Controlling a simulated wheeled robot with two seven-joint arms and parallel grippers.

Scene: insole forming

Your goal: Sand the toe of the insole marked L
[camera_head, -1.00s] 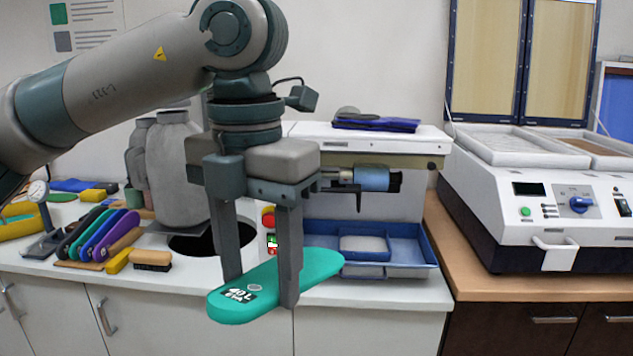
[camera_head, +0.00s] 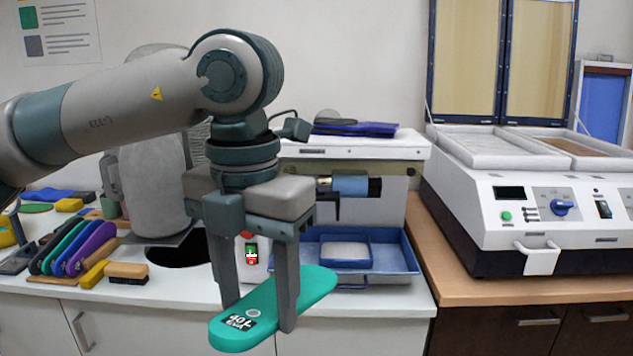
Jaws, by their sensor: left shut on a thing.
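The teal insole (camera_head: 312,290) carries a dark label reading "40 L EVA" near its lower left end. My left gripper (camera_head: 262,318) is shut on it, with one finger on each side of its middle. It is held in the air in front of the white counter's front edge, its other end pointing right and away. The sanding machine stands behind it, with a blue sanding drum (camera_head: 356,186) on its front. The insole is apart from the drum, below and nearer to me. My right gripper is not in view.
A blue tray (camera_head: 402,262) with a smaller tray inside lies under the drum. Several coloured insoles (camera_head: 72,248) stand in a rack at left, beside a brush (camera_head: 128,272) and a dark round hole (camera_head: 180,250). A white press (camera_head: 530,205) stands at right.

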